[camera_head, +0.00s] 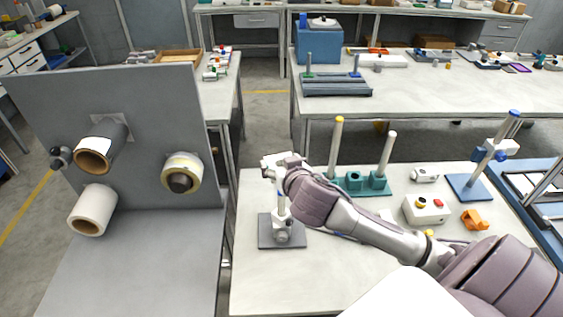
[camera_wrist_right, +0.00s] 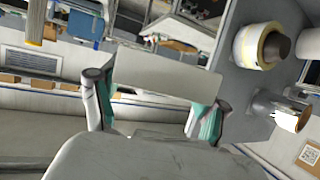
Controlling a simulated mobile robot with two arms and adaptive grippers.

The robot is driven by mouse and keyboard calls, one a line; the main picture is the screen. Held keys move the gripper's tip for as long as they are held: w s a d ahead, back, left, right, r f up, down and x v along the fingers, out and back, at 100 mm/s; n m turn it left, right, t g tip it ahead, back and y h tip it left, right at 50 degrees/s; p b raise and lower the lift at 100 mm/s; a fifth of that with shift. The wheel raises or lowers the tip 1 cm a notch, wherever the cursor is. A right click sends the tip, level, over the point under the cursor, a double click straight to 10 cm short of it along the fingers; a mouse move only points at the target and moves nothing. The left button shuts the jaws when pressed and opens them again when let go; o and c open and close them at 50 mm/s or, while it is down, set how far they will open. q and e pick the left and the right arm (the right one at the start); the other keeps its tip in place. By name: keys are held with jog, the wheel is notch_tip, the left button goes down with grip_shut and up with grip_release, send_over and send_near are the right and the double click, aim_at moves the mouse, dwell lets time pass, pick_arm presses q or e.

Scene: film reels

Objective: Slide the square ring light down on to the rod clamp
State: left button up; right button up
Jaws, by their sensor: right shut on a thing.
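A rod stand with a dark square base (camera_head: 266,241) stands on the pale table, left of middle. The rod clamp (camera_head: 284,231) is a light grey piece low on its upright rod (camera_head: 281,202). My right gripper (camera_head: 283,168) is shut on the square ring light (camera_head: 270,161), a whitish piece at the rod's top, well above the clamp. In the wrist view the ring light (camera_wrist_right: 165,78) shows as a pale flat plate between the fingertips (camera_wrist_right: 152,102). Gripper and wrist partly hide it, so I cannot tell whether the rod is through it. My left gripper is not in view.
A grey upright panel (camera_head: 150,90) with rolls on pegs stands at left. Behind my right arm is a teal base (camera_head: 352,181) with two posts. A blue-based stand (camera_head: 466,187), a control box (camera_head: 425,210) and an orange piece (camera_head: 474,219) lie at right. The front table area is clear.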

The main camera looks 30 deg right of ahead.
jog(key=shift+f+b, duration=0.45)
jog(key=shift+f, duration=0.35)
jog(key=shift+f, duration=0.1)
jog(key=b, duration=0.4)
send_over(283, 211)
jog(key=w, duration=0.1)
jog(key=shift+d+f, duration=0.15)
jog(key=shift+f, duration=2.25)
jog(key=shift+f+b, duration=1.45)
jog(key=shift+f, duration=1.05)
jog(key=shift+f+b, duration=1.65)
jog(key=shift+f, duration=0.8)
jog(key=shift+f, duration=0.65)
